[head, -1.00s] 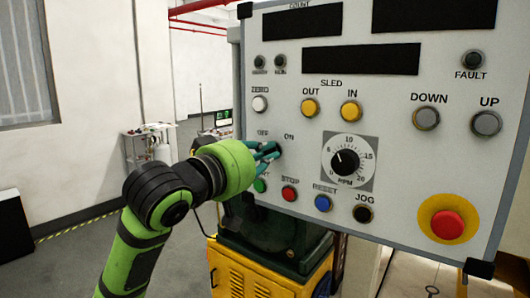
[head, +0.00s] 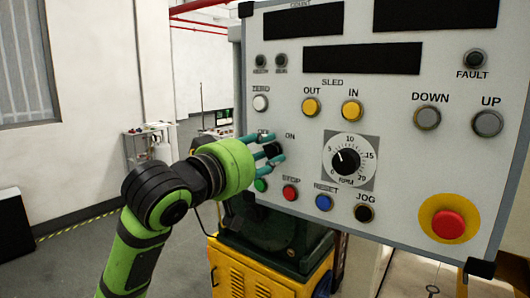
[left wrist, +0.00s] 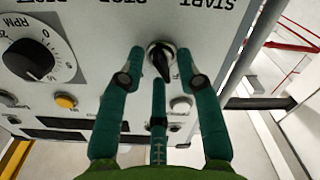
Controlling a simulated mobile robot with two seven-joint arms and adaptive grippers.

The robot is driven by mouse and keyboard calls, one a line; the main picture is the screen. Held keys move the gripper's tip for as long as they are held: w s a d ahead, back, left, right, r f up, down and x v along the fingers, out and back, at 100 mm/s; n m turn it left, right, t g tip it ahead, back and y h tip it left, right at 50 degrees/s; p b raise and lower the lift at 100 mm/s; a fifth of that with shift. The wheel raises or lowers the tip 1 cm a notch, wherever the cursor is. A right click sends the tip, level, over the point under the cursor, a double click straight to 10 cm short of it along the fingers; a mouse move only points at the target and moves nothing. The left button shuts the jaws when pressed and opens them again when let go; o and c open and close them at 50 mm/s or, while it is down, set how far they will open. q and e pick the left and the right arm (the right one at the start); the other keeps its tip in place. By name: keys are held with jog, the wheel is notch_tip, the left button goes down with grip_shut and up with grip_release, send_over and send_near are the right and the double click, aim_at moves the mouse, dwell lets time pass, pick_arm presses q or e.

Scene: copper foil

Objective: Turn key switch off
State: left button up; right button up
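The key switch (head: 272,150) is a small black knob on the grey control panel (head: 300,175), below and between the OFF and ON labels. In the left wrist view the key switch (left wrist: 161,60) shows its black handle on a round base, and the panel lettering is upside down. My left gripper (head: 279,148) has teal fingers spread apart at the panel. In the left wrist view the left gripper (left wrist: 160,62) has one finger on each side of the switch and a third in line with it. The fingers appear clear of the knob. My right gripper is out of view.
Close by are a green button (head: 260,185), the red STOP button (head: 290,192), the white ZERO button (head: 260,103) and the RPM dial (head: 346,161). A large red button on a yellow disc (head: 447,222) sits lower right. A yellow cabinet (head: 262,278) stands below the panel.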

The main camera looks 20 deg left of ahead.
pick_arm(q)
jog(key=v, duration=0.7)
jog(key=shift+s, duration=0.2)
